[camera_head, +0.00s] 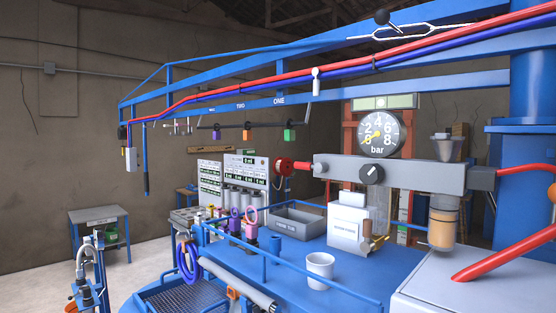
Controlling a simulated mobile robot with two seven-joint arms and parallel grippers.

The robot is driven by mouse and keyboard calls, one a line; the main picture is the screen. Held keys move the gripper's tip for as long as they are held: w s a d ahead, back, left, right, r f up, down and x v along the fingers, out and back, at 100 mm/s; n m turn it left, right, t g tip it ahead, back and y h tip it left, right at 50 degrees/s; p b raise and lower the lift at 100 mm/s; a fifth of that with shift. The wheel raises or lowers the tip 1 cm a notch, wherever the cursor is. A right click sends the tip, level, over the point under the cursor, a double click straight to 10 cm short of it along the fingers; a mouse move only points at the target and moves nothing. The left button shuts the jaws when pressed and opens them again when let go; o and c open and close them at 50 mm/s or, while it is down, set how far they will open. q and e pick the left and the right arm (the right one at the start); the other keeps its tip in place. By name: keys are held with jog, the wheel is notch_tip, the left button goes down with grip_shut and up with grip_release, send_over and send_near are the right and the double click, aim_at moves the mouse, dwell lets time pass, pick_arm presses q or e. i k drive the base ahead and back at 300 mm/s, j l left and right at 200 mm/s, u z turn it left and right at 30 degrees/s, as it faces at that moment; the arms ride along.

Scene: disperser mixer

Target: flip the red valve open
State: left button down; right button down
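A round red part (284,166), which looks like the valve's wheel or cap, sits at the left end of the long grey horizontal block (415,175). A short red stub (302,166) joins it to the block. I cannot tell from this view whether the valve is open or closed. A black dial knob (371,175) is on the block's front face, and a round pressure gauge (378,135) marked "bar" stands above it. Neither of my grippers is in view, and nothing is seen touching the red part.
A blue platform (290,289) with rails carries a white cup (320,271), a grey bin (297,222) and a white box (347,236). Red and blue pipes on a blue boom (190,104) cross overhead. A thick red hose (507,254) runs at the right.

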aim_at(321, 166)
jog(key=i+j+z, duration=0.15)
jog(key=j, duration=0.2)
jog(key=i+j+z, duration=0.25)
jog(key=i+j, duration=0.15)
jog(key=j, duration=0.35)
jog(key=i+j+z, duration=0.15)
jog(key=j, duration=0.25)
jog(key=i+j+z, duration=0.15)
jog(key=j, duration=0.25)
